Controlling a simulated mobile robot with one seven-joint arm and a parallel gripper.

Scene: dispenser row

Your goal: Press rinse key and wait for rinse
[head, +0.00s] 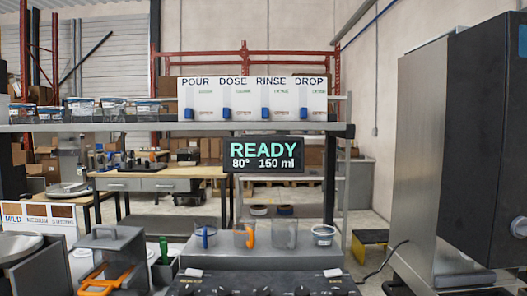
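A white dispenser row stands on the shelf, with the labels POUR, DOSE, RINSE and DROP above its units. The RINSE unit (265,97) is third from the left, with a blue key-like tab (265,113) low on its front. Similar blue tabs sit under the other labels. A dark display (264,155) hangs below the shelf and reads READY, 80°, 150 ml. My gripper is not in view, and nothing covers the RINSE unit.
The grey shelf (110,127) carries several tubs at left. A grey bin (110,257) stands lower left. A large dark machine (480,150) fills the right.

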